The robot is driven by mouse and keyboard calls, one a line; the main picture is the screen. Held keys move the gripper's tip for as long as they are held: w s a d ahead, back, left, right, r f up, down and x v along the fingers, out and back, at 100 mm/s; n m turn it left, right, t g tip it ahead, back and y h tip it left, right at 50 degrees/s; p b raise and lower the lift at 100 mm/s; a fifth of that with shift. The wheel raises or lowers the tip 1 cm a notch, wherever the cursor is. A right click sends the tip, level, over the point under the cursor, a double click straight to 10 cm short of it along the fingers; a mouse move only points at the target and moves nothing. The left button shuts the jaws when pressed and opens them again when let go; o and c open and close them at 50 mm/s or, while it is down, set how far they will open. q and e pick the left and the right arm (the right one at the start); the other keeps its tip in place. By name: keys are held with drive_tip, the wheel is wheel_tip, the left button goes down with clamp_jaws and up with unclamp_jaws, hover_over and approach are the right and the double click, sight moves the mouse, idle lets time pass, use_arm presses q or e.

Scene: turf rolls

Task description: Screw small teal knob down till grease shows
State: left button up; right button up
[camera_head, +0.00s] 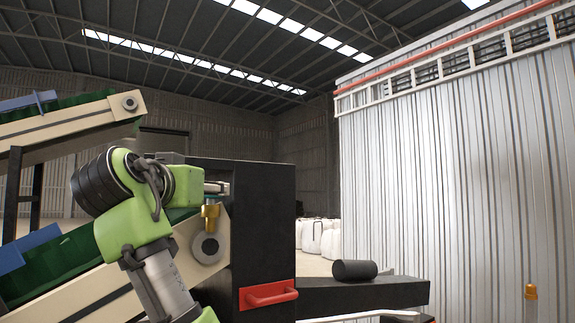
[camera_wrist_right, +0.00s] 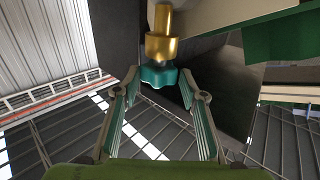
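The small teal knob (camera_wrist_right: 158,76) shows in the right wrist view, seated against the brass grease cup (camera_wrist_right: 162,46). That view is upside down, with the roof at the bottom. My right gripper (camera_wrist_right: 158,78) is open, with one finger on each side of the knob and a visible gap on both sides. In the head view the brass cup (camera_head: 210,213) stands beside the conveyor's round roller end. No grease is visible. My left gripper is not in view.
A tall black housing (camera_head: 262,225) with a red handle (camera_head: 268,293) stands right beside the cup. The cream conveyor frame (camera_head: 185,248) lies behind my arm. A black cylinder (camera_head: 355,270) rests on a low black box. White sacks (camera_head: 322,237) and a corrugated wall (camera_head: 455,170) lie farther off.

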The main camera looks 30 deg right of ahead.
drive_tip(key=n+t+y, duration=0.1)
drive_tip(key=n+y+b, duration=0.1)
drive_tip(key=y, duration=0.1)
drive_tip(key=d+n+t+y+b, duration=0.1)
drive_tip(key=shift+s+f+t+y, duration=0.1)
drive_tip(key=shift+s+t+y, duration=0.15)
drive_tip(key=shift+t+y, duration=0.05)
drive_tip(key=s+d+n+g+y+b, duration=0.25)
drive_tip(key=s+d+n+y, duration=0.85)
drive_tip(key=y, duration=0.6)
wheel_tip(320, 180, up, 6)
drive_tip(key=s+t+h+p, duration=0.2)
drive_tip(key=t, duration=0.1)
drive_tip(key=shift+s+r+m+t+h, duration=0.25)
drive_tip(key=shift+s+m+t+h, duration=0.05)
drive_tip(key=shift+m+t, duration=0.1)
